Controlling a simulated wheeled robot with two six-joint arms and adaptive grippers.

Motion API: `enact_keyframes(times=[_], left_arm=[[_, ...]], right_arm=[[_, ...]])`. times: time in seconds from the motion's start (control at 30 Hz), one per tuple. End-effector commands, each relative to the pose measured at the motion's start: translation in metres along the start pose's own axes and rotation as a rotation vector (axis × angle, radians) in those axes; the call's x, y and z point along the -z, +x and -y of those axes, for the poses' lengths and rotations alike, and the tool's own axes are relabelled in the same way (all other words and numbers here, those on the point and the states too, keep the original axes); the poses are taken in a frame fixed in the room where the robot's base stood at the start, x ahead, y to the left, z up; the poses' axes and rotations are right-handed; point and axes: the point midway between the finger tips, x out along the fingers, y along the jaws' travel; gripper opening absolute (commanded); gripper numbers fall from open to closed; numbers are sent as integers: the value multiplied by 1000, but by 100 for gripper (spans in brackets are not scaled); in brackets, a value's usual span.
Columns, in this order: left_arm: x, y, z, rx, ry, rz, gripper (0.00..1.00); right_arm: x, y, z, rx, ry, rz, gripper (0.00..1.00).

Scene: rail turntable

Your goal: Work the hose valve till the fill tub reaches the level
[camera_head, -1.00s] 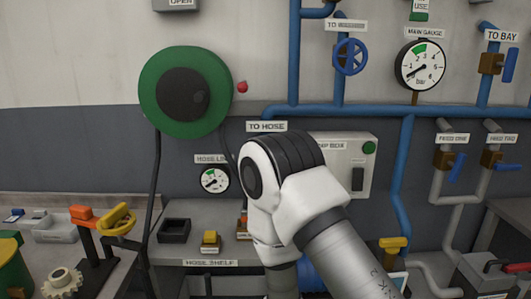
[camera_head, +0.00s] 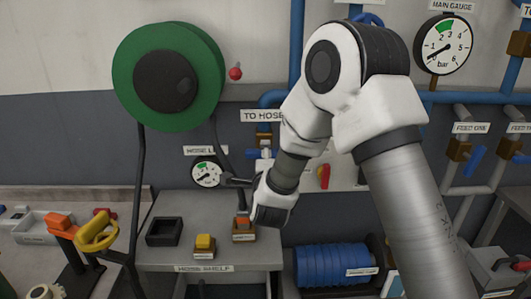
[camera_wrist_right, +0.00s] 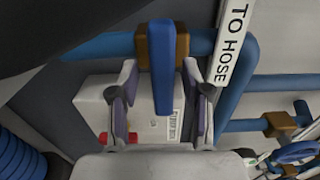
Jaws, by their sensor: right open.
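The hose valve has a brass body (camera_head: 264,130) under the TO HOSE label (camera_head: 262,115). Its blue lever (camera_wrist_right: 165,65) lies across the blue pipe in the wrist view. My right gripper (camera_wrist_right: 160,85) is open, with one finger on each side of the lever and a gap showing on both sides. In the head view my right forearm hides most of that gripper. The hose line gauge (camera_head: 207,173) shows a low reading, its needle toward the lower left. The fill tub cannot be made out now. My left gripper is not in view.
A green hose reel (camera_head: 205,60) hangs on the wall, its hose running down to the hose shelf (camera_head: 160,262). The main gauge (camera_head: 444,44) is upper right.

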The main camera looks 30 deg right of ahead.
Motion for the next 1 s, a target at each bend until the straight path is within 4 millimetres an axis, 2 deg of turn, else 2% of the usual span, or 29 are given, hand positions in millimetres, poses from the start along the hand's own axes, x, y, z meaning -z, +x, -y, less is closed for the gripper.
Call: enact_keyframes(times=[0.13,0.17,0.2,0.3,0.57,0.8,1.0], left_arm=[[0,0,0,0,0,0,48],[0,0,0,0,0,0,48],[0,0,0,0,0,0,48],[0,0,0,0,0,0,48],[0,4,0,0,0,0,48],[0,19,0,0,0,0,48],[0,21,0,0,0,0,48]], right_arm=[[0,0,0,0,-1,1,48],[0,0,0,0,-1,1,44],[0,0,0,0,-1,1,30],[0,0,0,0,-1,0,0],[0,0,-1,1,-27,0,0],[0,0,-2,3,-314,-2,0],[0,0,1,3,-480,-2,0]])
